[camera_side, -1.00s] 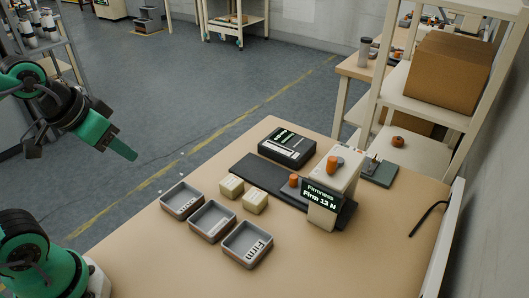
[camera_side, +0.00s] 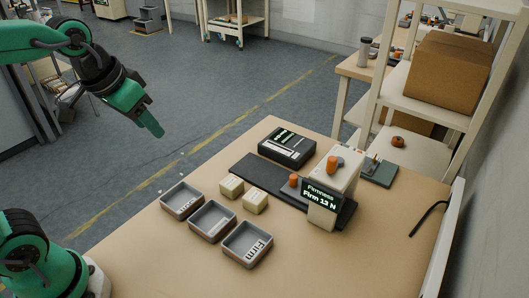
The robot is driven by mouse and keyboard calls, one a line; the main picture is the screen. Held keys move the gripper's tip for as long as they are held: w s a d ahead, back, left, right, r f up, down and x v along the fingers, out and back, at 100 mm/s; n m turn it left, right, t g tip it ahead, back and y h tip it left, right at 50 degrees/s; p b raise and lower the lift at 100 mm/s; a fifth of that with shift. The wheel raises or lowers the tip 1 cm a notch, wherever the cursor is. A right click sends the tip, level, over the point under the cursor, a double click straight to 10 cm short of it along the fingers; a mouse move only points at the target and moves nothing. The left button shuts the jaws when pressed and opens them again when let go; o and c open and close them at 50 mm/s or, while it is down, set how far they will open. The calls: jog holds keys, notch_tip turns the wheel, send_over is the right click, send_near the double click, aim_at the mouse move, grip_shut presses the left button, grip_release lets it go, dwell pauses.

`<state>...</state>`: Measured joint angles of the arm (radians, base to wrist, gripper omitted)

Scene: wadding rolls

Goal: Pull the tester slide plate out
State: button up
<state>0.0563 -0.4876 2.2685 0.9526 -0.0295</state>
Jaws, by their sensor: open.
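The firmness tester (camera_side: 341,180) stands at the back right of the table, with a lit display (camera_side: 320,195) reading "Firmness Firm 13 N". A dark slide plate (camera_side: 252,173) runs from under the tester out to the left. An orange knob or cylinder (camera_side: 294,181) stands near the tester's left side; I cannot tell if it is fixed to the plate. My gripper (camera_side: 150,122) is up in the air to the left, beyond the table's edge, well apart from the plate. It looks empty, and the gap between its fingers is hard to make out.
Three grey trays (camera_side: 245,257) stand in a row at the front left, one labelled "Firm". Two cream wadding blocks (camera_side: 231,185) sit between trays and plate. A black boxed device (camera_side: 287,149) lies behind the plate. A shelf rack (camera_side: 420,150) stands at the right. The table front is clear.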

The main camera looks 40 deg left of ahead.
jog(key=w+d+g, duration=0.1)
jog(key=w+d, duration=0.3)
jog(key=w, duration=0.6)
jog(key=m+g, duration=0.2)
jog(key=g, duration=0.1)
send_near(294, 176)
jog(key=shift+w+a+f, duration=0.15)
jog(key=shift+a+f, duration=0.05)
jog(key=shift+f, duration=0.05)
jog(key=shift+w+d+f+g, duration=0.15)
jog(key=shift+d+f+g, duration=0.15)
jog(key=shift+f, duration=0.1)
jog(key=shift+f, duration=3.9)
jog(key=shift+c, duration=0.4)
